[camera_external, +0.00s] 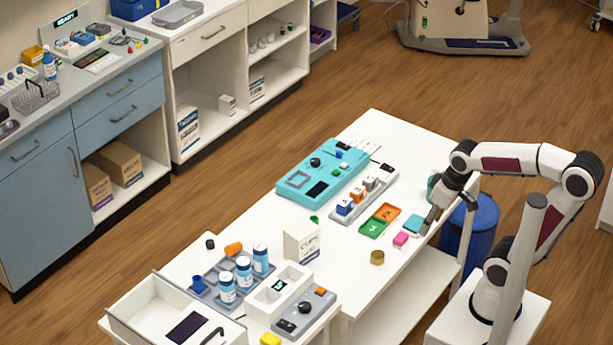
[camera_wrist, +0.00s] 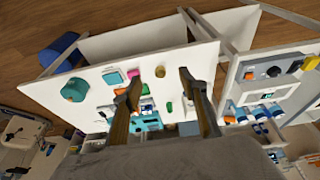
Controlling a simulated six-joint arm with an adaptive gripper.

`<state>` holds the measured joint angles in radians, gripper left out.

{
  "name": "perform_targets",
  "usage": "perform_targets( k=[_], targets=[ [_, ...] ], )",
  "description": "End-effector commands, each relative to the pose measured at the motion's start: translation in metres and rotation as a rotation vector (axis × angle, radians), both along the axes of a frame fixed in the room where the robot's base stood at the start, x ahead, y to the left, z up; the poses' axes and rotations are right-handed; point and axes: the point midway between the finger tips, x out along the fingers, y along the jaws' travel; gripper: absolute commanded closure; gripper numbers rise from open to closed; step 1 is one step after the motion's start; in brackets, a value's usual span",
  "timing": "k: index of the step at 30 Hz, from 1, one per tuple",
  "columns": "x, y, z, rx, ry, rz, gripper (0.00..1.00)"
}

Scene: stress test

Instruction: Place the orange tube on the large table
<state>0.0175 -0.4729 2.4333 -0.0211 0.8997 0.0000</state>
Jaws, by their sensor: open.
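In the wrist view a small orange shape (camera_wrist: 230,119), likely the same thing, shows right of the right finger. The large table (camera_external: 340,245) is the long white one; its top (camera_wrist: 95,105) fills the middle of the wrist view. My gripper (camera_external: 432,214) is above the table's right side, near a teal block and a pink block, far from the orange tube. Its fingers (camera_wrist: 160,80) are apart and hold nothing.
A white box (camera_external: 301,242) stands between the rack and the table's middle. A teal case (camera_external: 322,172), a grey tray (camera_external: 364,196) with cubes, orange and green trays and a brass cylinder (camera_external: 377,257) occupy the table. Bare tabletop shows at its front and around the brass cylinder.

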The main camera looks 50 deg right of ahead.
Motion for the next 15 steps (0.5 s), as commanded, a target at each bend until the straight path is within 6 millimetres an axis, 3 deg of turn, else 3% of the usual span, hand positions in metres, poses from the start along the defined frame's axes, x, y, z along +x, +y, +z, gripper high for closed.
perform_targets(
  k=[8, 15],
  targets=[
    [0.045, -0.017, -0.006, -0.062, 0.038, 0.024, 0.57],
    [0.097, -0.035, -0.011, -0.139, 0.025, 0.087, 0.57]
  ],
)
